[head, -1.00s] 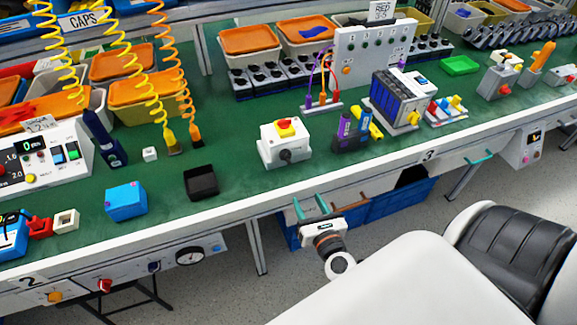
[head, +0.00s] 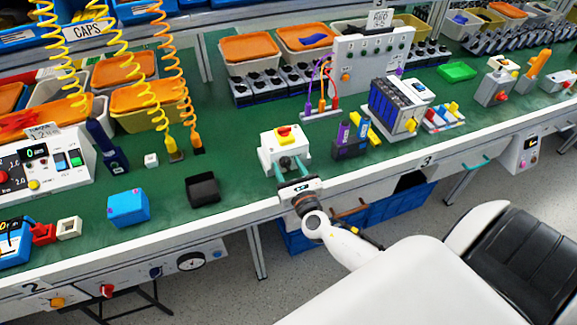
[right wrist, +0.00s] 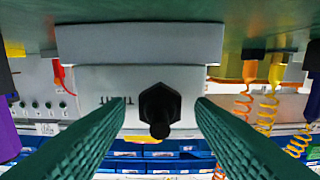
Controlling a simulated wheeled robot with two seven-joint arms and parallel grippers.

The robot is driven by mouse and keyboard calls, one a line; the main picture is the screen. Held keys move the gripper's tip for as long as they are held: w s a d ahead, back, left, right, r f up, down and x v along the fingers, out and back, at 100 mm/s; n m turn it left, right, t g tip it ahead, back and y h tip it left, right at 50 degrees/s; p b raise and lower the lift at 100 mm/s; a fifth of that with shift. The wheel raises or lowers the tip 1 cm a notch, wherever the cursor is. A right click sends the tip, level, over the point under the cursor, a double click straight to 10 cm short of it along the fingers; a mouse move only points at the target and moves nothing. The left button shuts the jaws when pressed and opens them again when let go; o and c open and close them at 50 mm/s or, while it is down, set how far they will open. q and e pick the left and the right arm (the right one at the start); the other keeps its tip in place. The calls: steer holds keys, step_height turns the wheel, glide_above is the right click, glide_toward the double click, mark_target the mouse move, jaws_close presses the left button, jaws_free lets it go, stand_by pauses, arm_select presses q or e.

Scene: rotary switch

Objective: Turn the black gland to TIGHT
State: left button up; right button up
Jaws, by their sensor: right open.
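The black gland (right wrist: 160,108) is a hexagonal nut with a round stub, on the front face of a light grey box (head: 273,156) with a red and yellow knob (head: 284,133) on top. The right wrist view shows the box inverted, with dark lettering beside the gland that seems to read TIGHT. My right gripper (head: 290,166) is open in front of the box. Its green fingers (right wrist: 158,120) lie on either side of the gland, with a gap each side and no visible contact. In the head view the fingers partly hide the gland. My left gripper is not in view.
A black tray (head: 203,189) and a blue block (head: 128,207) stand to the left of the box. A dark holder with purple items (head: 350,147) stands close to its right. The white bench edge (head: 240,212) runs below my right gripper. Green bench top lies clear behind the box.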

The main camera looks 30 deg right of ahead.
steer(key=shift+w, duration=0.1)
steer(key=c, duration=1)
steer(key=shift+o, duration=0.2)
